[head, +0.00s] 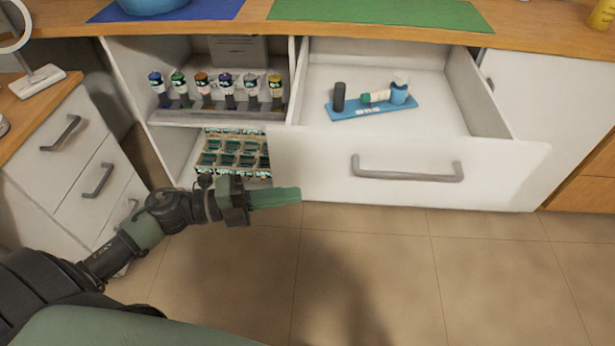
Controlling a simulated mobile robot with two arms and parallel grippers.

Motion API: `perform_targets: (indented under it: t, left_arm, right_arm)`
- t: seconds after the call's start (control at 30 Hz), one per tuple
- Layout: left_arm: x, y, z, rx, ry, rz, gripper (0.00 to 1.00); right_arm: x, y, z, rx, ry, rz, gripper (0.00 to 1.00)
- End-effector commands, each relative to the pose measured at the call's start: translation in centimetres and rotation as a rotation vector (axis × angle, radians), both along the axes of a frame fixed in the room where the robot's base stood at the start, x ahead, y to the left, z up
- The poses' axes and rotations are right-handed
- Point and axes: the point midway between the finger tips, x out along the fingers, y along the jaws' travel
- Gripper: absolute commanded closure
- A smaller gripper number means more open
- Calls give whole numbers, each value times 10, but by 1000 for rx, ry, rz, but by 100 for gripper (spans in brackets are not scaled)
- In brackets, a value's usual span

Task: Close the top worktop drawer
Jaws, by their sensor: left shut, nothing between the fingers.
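The top worktop drawer (310,155) is pulled out from under the wooden worktop (375,30), its inside showing from above. It has a white front with a grey bar handle (408,170). My left gripper (290,197) is shut and empty, in front of the lower left part of the drawer front. I cannot tell whether its tip touches the front. My right gripper is not in view.
Inside the drawer a blue tray (372,110) holds a dark cylinder (339,96) and small bottles. To the left is an open shelf (215,117) with several bottles, and a side drawer unit (75,160). The tiled floor in front is clear.

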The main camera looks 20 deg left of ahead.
Motion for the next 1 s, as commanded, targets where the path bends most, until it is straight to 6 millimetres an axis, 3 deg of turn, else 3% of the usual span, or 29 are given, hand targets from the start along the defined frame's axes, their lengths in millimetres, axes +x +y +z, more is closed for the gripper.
perform_targets:
  t: [0.17,0.43,1.0]
  left_arm:
    - [21,-33,2,-2,-5,1,100]
    - [54,-22,-1,-1,0,4,100]
    - [61,-19,-1,-2,1,2,100]
  right_arm:
    - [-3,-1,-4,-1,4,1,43]
    - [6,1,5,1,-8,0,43]
    - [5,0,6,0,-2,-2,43]
